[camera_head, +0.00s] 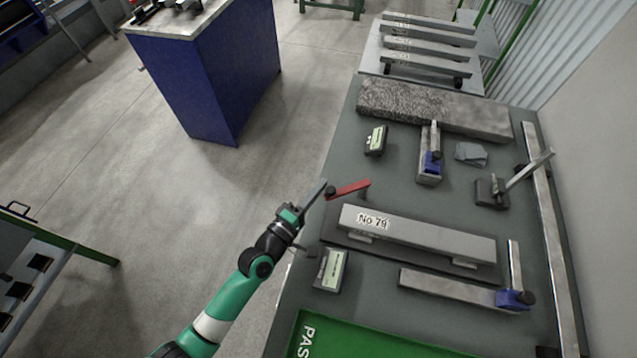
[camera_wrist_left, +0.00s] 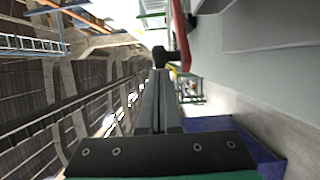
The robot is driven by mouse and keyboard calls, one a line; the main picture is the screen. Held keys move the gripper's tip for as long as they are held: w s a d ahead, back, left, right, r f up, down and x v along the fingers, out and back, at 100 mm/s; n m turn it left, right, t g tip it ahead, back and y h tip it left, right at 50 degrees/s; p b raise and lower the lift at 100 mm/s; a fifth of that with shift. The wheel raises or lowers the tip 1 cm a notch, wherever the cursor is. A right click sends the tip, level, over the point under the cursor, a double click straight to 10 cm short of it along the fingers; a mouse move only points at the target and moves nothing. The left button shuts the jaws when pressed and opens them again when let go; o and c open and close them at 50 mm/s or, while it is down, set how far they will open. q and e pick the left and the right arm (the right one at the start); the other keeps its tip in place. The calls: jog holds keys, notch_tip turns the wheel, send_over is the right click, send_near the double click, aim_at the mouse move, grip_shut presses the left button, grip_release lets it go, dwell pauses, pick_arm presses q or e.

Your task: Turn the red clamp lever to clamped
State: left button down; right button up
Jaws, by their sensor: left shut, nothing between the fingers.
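The red clamp lever (camera_head: 350,187) stands above the near-left part of the runout table. Its right end meets a short post beside the grey bar marked No 79 (camera_head: 425,233). A dark knob is at its left end, out over the table's left edge. My left gripper (camera_head: 318,191) is shut and empty, with its fingertips close to the knob. In the left wrist view the shut fingers (camera_wrist_left: 157,100) point at the dark knob (camera_wrist_left: 165,56), and the red lever (camera_wrist_left: 181,36) runs up from it. I cannot tell whether the fingertips touch the knob.
On the table are a small display unit (camera_head: 331,270), another one (camera_head: 376,140), squares with blue parts (camera_head: 460,289), a stone slab (camera_head: 432,108) and a green tray (camera_head: 370,341). A blue cabinet (camera_head: 212,85) stands at the back left.

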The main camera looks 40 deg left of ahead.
aim_at(346, 226)
dwell(0.4)
pick_arm(q)
jog(key=shift+s+d+p, duration=0.25)
jog(key=shift+d+p, duration=0.1)
jog(key=shift+s+d, duration=0.1)
jog(key=shift+s+d+r+p, duration=0.1)
jog(key=shift+s+d+p, duration=0.3)
jog(key=shift+p, duration=0.45)
jog(key=d+p, duration=0.2)
jog(key=d, duration=0.1)
jog(key=s+d+p, duration=0.1)
jog(key=d+p, duration=0.1)
jog(key=d, duration=0.1)
jog(key=shift+s+d, duration=0.15)
jog(key=shift+d+p, duration=0.55)
jog(key=shift+d, duration=0.7)
